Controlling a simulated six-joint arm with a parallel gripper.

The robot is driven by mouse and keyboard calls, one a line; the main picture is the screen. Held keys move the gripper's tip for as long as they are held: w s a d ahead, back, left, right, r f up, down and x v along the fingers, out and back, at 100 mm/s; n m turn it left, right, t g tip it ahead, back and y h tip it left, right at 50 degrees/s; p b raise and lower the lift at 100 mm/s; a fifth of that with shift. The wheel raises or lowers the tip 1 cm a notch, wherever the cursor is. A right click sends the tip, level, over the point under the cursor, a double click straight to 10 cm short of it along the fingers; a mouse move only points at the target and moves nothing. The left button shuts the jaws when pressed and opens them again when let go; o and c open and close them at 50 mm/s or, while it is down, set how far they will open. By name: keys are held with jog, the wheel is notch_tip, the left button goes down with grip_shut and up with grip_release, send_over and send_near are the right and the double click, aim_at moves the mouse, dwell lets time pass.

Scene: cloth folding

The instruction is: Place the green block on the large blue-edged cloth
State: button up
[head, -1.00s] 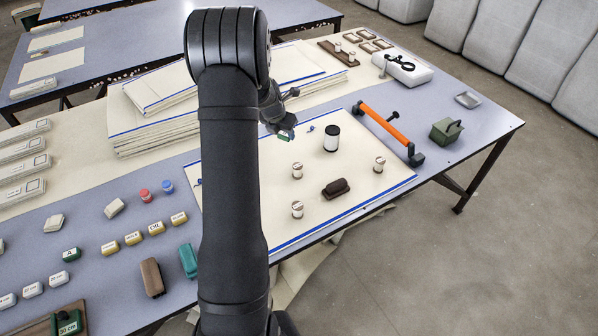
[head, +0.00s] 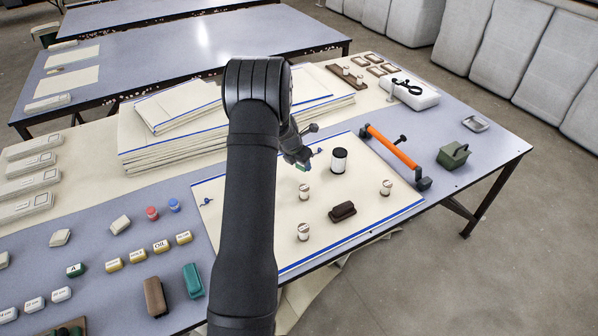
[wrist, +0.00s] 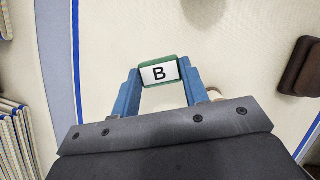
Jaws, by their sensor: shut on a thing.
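The large blue-edged cloth (head: 380,199) lies flat on the table, partly hidden behind my arm. In the wrist view its pale surface (wrist: 120,35) spreads under my gripper (wrist: 160,78). The two blue fingers are shut on the green block (wrist: 160,86), which has a white face marked B. In the head view my gripper (head: 300,160) is over the far part of the cloth, left of a black-and-white cylinder (head: 339,161). The block there is small and mostly hidden. I cannot tell whether it touches the cloth.
Several pale capped weights, such as one (head: 385,188), and a dark brown block (head: 342,211) stand on the cloth. An orange-handled tool (head: 393,147) lies by its right edge. Stacked cloths (head: 150,137) are at the back left. The cloth's right part has bare room.

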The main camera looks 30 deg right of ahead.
aim_at(297, 168)
jog(key=shift+w+a+f, duration=0.2)
jog(key=shift+w+f, duration=0.2)
jog(key=shift+w, duration=0.05)
jog(key=shift+f, duration=1.9)
jog(key=shift+f, duration=0.15)
jog(key=o, duration=1)
jog(key=shift+c, duration=0.2)
jog(key=v, duration=1.2)
